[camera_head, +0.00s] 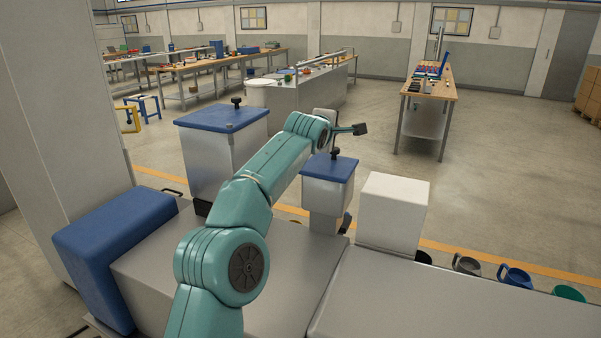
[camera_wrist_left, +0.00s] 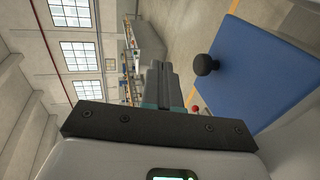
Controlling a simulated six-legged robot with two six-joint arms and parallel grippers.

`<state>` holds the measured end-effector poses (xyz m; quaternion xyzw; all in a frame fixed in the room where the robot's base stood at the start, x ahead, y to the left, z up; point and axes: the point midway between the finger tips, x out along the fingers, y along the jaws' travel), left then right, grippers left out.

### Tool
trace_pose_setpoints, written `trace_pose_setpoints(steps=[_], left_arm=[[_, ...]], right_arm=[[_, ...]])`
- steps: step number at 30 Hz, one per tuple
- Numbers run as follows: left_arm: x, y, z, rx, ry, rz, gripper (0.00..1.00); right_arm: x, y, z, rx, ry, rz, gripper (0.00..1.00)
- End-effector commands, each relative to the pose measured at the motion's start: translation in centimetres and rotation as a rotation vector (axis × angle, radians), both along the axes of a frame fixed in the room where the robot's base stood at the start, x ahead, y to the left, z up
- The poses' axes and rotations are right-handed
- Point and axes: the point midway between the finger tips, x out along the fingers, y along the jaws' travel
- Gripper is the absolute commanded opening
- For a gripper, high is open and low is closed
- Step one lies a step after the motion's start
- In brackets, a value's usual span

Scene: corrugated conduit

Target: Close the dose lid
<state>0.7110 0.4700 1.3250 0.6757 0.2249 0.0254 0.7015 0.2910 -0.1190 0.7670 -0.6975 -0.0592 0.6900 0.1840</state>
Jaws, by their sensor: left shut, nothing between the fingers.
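Two metal boxes have blue lids with black knobs. The smaller lid (camera_head: 322,170) lies flat on its narrow box (camera_head: 326,196) near the middle. The larger lid (camera_head: 215,120) lies flat on a bigger box (camera_head: 215,163) to the left. I cannot tell which one is the dose lid. My left gripper (camera_head: 360,129) is above and slightly right of the smaller lid, not touching it. In the left wrist view its fingers (camera_wrist_left: 158,75) are together and empty. A blue lid (camera_wrist_left: 260,80) with a black knob (camera_wrist_left: 207,65) shows to their right. My right gripper is not in view.
A white block (camera_head: 393,210) stands right of the smaller box. A blue padded block (camera_head: 112,245) is at the left of the grey worktop (camera_head: 295,265). Mugs (camera_head: 514,276) line the right side. Behind are open floor and workbenches (camera_head: 428,90).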

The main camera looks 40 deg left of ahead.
Motion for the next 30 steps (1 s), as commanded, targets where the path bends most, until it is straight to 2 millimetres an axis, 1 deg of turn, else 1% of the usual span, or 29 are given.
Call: trace_pose_setpoints(steps=[8,18,20,24,27,30], left_arm=[[1.0,-0.4,-0.5,0.0,0.003,-0.001,0.0],[2.9,0.3,-2.0,0.0,0.003,0.0,0.0],[3.2,0.5,-2.1,-0.003,0.009,0.0,0.0],[3.8,0.8,-2.4,-0.015,0.047,0.001,0.0],[4.1,0.9,-2.8,-0.024,0.08,0.001,0.0],[4.2,1.0,-3.3,-0.033,0.103,0.0,0.0]], right_arm=[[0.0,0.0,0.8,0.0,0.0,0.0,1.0],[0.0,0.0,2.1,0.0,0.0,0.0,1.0],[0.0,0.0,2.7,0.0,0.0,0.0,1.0],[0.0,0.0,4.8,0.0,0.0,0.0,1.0],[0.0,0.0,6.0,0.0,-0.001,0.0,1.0],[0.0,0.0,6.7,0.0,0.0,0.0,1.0]])
